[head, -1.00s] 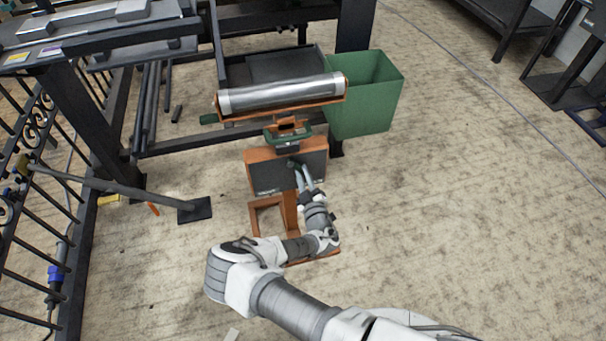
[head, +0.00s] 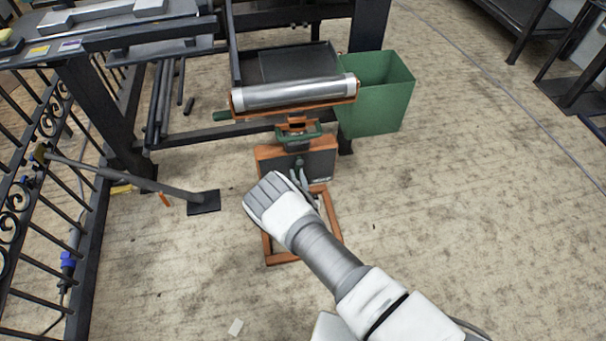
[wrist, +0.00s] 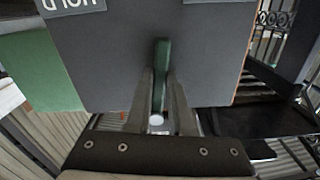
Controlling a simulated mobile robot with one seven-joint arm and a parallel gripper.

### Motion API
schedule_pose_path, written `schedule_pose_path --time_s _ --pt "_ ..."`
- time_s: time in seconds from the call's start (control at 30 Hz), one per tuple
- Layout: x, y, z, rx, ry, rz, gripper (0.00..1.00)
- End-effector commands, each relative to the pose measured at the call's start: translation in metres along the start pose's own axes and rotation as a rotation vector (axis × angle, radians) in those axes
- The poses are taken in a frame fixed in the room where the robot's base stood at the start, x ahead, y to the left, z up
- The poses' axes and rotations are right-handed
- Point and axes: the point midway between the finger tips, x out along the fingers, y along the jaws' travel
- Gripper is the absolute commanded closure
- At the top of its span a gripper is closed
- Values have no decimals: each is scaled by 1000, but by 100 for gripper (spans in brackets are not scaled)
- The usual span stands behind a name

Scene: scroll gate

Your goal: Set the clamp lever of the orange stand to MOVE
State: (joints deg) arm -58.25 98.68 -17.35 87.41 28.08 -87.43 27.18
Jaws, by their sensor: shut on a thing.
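The orange stand (head: 268,154) carries a dark grey panel (head: 322,165) on its front, with the clamp lever (head: 299,163) on it. In the wrist view, the green lever (wrist: 161,60) stands upright in the picture between the two fingers of my gripper (wrist: 160,92), which is shut on it. A white label (wrist: 72,4), upside down and cut off, seems to read HOLD at the upper left. In the head view, my gripper (head: 300,180) is at the panel's lower middle, partly behind my arm. I cannot read the MOVE mark or tell the lever's exact setting.
A metal roller (head: 294,92) rests across the stand's top. A green bin (head: 376,95) stands behind it to the right. A dark frame and railing (head: 75,210) stand at the left, with a foot plate (head: 203,202) nearby.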

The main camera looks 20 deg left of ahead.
Motion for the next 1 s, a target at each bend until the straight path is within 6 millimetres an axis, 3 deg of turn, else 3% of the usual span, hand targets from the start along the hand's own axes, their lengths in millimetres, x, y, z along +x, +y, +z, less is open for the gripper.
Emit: schedule_pose_path --time_s 0.5,1.0 --pt "2 -23 -6 378 3 1 100" --pt "1 -29 -7 471 1 -3 100"
